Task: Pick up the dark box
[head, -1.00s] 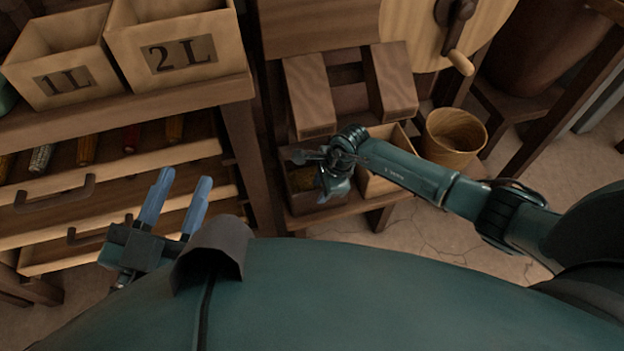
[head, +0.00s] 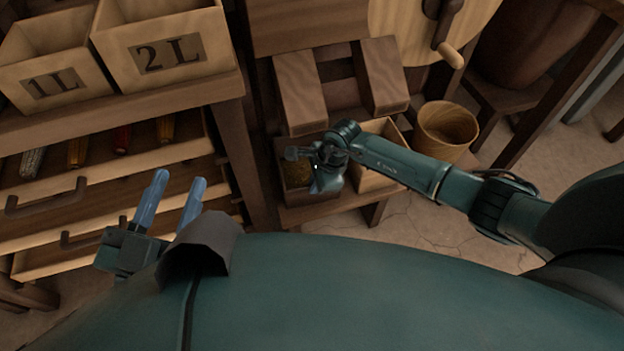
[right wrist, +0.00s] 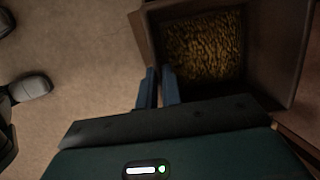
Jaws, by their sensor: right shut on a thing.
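The dark box (head: 298,196) is an open brown bin with golden grain in it, on the low stand in the head view. In the right wrist view the dark box (right wrist: 288,45) is at the upper right, with the grain showing inside. My right gripper (right wrist: 161,84) is shut on the box's wall near a corner, one finger on each side. In the head view the right gripper (head: 322,178) covers part of the box. I cannot tell whether the box is clear of the stand. My left gripper (head: 175,184) is open and empty, low at the left.
A paler bin (head: 378,172) stands right beside the dark box. A wooden bucket (head: 446,130) is further right. Two wooden blocks (head: 300,92) are behind. Bins marked 1L (head: 50,84) and 2L (head: 165,55) stand on a drawer unit at left. Floor is open at lower right.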

